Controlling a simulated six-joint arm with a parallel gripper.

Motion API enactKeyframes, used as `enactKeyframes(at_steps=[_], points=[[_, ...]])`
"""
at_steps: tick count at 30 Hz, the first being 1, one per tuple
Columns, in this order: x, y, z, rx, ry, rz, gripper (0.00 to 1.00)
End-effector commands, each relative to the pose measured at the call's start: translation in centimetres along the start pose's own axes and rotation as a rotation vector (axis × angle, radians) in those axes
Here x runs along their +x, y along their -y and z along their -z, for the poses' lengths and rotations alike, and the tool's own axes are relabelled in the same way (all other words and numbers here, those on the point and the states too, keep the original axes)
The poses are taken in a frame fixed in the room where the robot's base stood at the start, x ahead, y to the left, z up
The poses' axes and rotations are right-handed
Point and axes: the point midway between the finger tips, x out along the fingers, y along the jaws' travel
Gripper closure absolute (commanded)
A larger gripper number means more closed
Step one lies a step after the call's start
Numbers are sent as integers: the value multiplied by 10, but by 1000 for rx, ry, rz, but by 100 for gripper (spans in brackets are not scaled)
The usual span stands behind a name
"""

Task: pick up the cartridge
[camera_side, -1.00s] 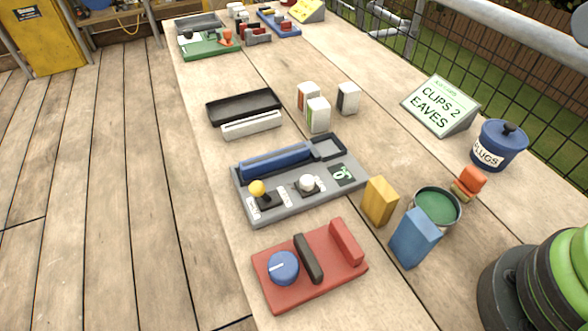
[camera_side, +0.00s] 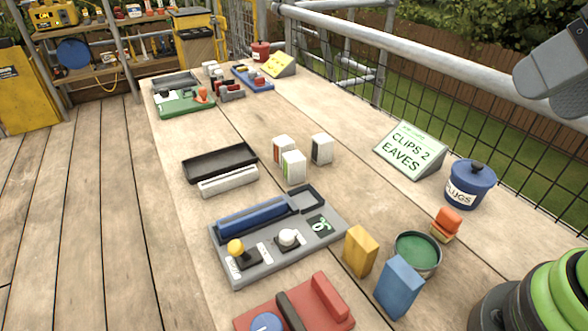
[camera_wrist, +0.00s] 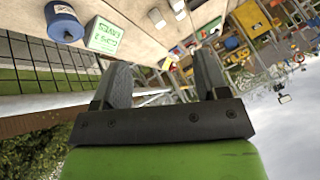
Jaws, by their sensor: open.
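No single thing is plainly marked as the cartridge. Three small upright white boxes with coloured faces stand mid-bench in the side view: one with an orange-brown face (camera_side: 283,149), one with a green mark (camera_side: 293,167) and one with a dark face (camera_side: 321,149). Small white boxes also show at the top of the wrist view (camera_wrist: 156,17). My gripper (camera_wrist: 162,82) is open in the wrist view, with nothing between its two grey fingers. It is well away from the boxes. In the side view, a grey part of mine shows at the upper right edge.
A grey tray (camera_side: 292,258) holds a blue bar, a yellow knob and a white knob. Near it are a black tray (camera_side: 220,162), a yellow block (camera_side: 360,250), a blue block (camera_side: 398,286), a green-topped tin (camera_side: 417,252), the PLUGS pot (camera_side: 470,187) and a sign (camera_side: 411,149). A railing runs behind.

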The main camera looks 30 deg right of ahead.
Motion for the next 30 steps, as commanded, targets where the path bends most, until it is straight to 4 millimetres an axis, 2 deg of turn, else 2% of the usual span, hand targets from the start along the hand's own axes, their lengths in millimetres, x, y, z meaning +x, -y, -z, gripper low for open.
enactKeyframes(at_steps=[8, 9, 16, 19, 22, 25, 30], points=[[0, 0, 0, 0, 0, 0, 32], [0, 0, 0, 0, 0, 0, 28], [0, 0, 0, 0, 0, 0, 28], [2, 2, 6, -4, 7, -6, 28], [8, 8, 23, -17, 23, -24, 28], [23, 18, 50, -39, 48, -54, 28], [67, 38, 97, -87, 86, -107, 28]])
